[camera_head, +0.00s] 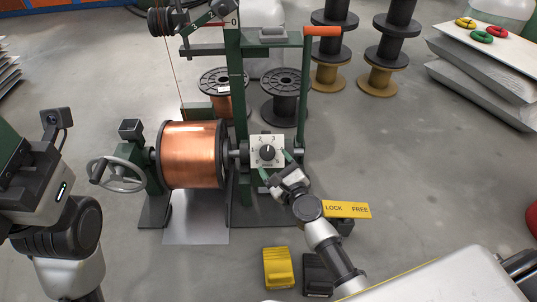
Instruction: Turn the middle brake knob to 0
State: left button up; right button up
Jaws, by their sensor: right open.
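The brake knob (267,153) is a dark round knob on a white dial plate (254,161), fixed to the green machine frame right of the copper spool. The numbers 1, 2 and 3 show along the top of the dial. The knob's light mark seems to point upward, between 2 and 3, but it is small. My right gripper (276,167) is open, with its green-tipped fingers apart at the dial's lower edge, just below the knob. I cannot tell whether they touch it. My left arm is at the left edge; its fingers do not show.
The copper spool (193,155) and a handwheel (117,174) stand left of the dial. A yellow LOCK/FREE plate (347,209) lies beside my right wrist. Yellow (278,268) and dark pedals (317,275) are below. An orange-ended lever (322,31) is above.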

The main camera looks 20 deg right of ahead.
aim_at(269, 155)
jog(key=shift+w+a, duration=0.15)
jog(key=shift+w, duration=0.95)
jog(key=shift+w+a, duration=0.15)
jog(key=shift+w, duration=0.95)
jog(key=shift+c, duration=0.3)
